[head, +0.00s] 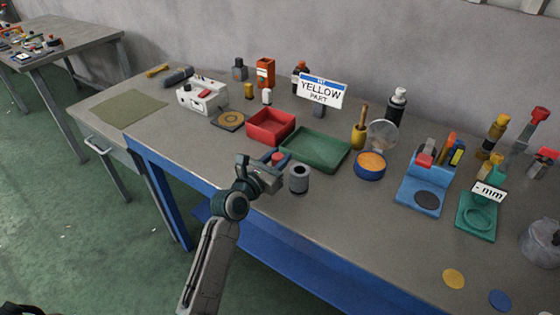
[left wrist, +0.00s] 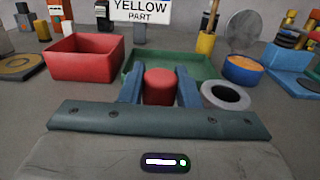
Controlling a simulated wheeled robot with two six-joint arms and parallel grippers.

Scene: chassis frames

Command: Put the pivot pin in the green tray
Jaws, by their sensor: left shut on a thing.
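My left gripper (head: 274,164) is shut on a red round-topped cylinder (left wrist: 159,86), probably the pivot pin. Its top also shows between the fingers in the head view (head: 279,156). The blue fingers stand on both sides of it, and its lower part is hidden by the gripper in the wrist view. The green tray (head: 316,152) lies flat and looks empty, just beyond the gripper; it also shows in the left wrist view (left wrist: 196,66). The held part is on the near side of the tray. My right gripper is not in view.
A grey hollow cylinder (head: 299,179) stands close right of the gripper. A red tray (head: 270,127) adjoins the green tray's left side. A "YELLOW PART" sign (head: 322,90) stands behind. A blue bowl (head: 370,167) is to the right. The near front bench top is mostly clear.

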